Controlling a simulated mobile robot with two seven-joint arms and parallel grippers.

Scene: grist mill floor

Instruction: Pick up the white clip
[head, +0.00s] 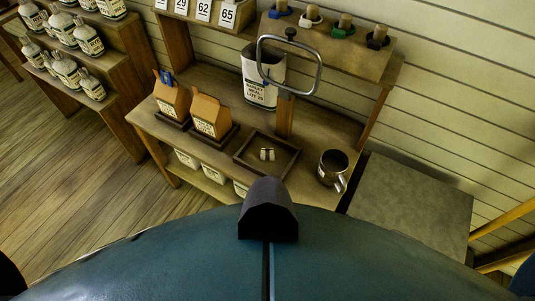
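The white clip (308,21) is a small pale piece at the foot of a tan peg on the upper wooden shelf (325,43), at the top of the head view. It is in a row between a blue clip (280,11) on the left and a green clip (341,30) on the right. A black clip (378,42) is at the right end of the row. The white clip is too small to show its exact shape or how it is held. Neither of my grippers is in view.
Below are two paper bags (211,116), a labelled sack (262,85), a grey metal loop (319,70), a small tray (288,166) with a pale item, and a metal mug (333,168). Bottles (67,71) stand on the left rack. A grey surface (412,205) at right is bare.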

